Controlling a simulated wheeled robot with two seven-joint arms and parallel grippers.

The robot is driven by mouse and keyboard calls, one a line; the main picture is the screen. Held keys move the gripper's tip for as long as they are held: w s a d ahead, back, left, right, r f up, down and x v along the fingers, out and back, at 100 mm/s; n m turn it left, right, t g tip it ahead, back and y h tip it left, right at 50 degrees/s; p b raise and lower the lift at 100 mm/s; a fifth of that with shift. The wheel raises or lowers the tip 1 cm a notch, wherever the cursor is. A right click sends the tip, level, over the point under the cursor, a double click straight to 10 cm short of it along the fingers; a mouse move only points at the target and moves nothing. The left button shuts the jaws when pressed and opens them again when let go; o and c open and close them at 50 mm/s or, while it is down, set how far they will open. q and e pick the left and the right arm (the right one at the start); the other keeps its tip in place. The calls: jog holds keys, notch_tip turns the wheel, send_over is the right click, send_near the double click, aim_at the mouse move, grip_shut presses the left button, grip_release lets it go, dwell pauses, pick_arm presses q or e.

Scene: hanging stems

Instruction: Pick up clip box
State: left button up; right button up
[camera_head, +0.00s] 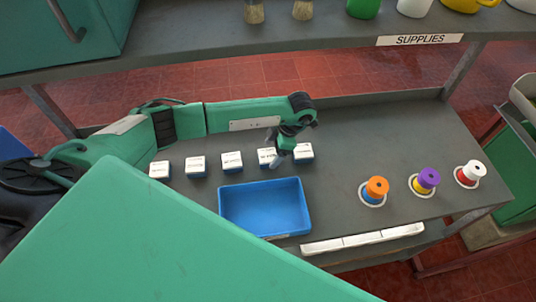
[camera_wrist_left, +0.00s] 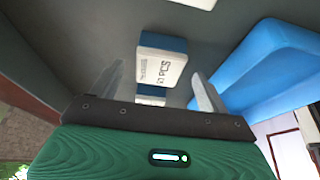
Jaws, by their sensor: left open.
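Several small white-and-blue boxes stand in a row on the grey bench: one at the left end (camera_head: 160,169), others along the row (camera_head: 195,166) (camera_head: 232,161), one beside my gripper (camera_head: 267,157) and one at the right end (camera_head: 304,152). Their labels are too small to tell which is the clip box. My left gripper (camera_head: 283,152) is open and points down over the two right-hand boxes. In the left wrist view, a box with "PCS" lettering (camera_wrist_left: 161,66) shows between the spread fingers (camera_wrist_left: 157,76), not gripped. Part of another box (camera_wrist_left: 151,93) shows nearer.
An empty blue tray (camera_head: 265,208) lies just in front of the boxes. Orange, purple and white-topped spools (camera_head: 376,187) (camera_head: 427,180) (camera_head: 470,174) stand at the right. A shelf marked SUPPLIES (camera_head: 330,38) hangs above the back.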

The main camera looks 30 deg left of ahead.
aim_at(269, 154)
pick_arm(q)
jog(key=shift+p+x, duration=0.55)
jog(key=shift+x, duration=1)
jog(key=c, duration=1.1)
jog(key=shift+o, duration=0.2)
